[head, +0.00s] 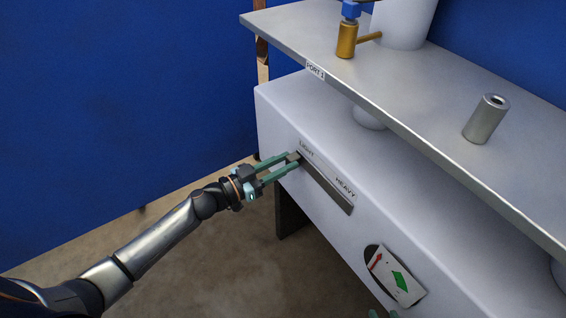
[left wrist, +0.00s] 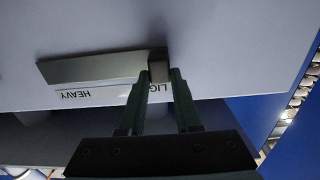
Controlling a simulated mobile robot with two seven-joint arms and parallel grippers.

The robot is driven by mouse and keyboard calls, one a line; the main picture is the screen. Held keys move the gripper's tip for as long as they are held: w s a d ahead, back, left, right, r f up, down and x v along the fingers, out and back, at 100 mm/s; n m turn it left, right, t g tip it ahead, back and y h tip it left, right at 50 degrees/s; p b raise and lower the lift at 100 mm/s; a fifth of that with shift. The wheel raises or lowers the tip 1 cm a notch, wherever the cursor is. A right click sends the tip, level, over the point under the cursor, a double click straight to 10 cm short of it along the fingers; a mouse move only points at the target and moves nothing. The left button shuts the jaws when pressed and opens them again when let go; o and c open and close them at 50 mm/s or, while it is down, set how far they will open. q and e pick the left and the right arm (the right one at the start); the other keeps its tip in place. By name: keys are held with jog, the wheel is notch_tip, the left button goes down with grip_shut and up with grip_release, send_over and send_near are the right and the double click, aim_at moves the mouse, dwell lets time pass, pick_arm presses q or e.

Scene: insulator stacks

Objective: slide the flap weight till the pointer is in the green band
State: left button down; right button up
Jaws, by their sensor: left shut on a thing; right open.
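The flap weight (head: 293,157) is a small grey block at the LIGHT end of a slide track (head: 328,191) on the white cabinet front. My left gripper (head: 289,160) is shut on it; the left wrist view also shows the weight (left wrist: 158,72) between the green fingers (left wrist: 160,80). The track runs from LIGHT to HEAVY. Lower right, a tilted white plate (head: 409,298) in a dark round opening carries a red arrow pointer (head: 376,261) and a green band (head: 400,281). The arrow lies left of the green, apart from it. My right gripper (head: 383,314) barely shows at the bottom edge, fingertips apart.
A grey metal shelf (head: 400,110) labelled PORT 1 overhangs the cabinet (head: 300,110). On it stand a grey metal cylinder (head: 486,119), a brass fitting (head: 347,40) with a blue top, and a white cylinder (head: 403,22). Blue walls stand behind. The floor at left is clear.

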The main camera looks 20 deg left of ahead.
pick_arm(q)
jog(key=shift+s+d, duration=0.1)
jog(key=shift+s+d+p, duration=0.95)
jog(key=shift+d+p, duration=0.2)
jog(key=shift+d, duration=0.05)
jog(key=shift+s+d, duration=0.1)
jog(key=shift+d, duration=0.05)
jog(key=c, duration=0.6)
grip_release()
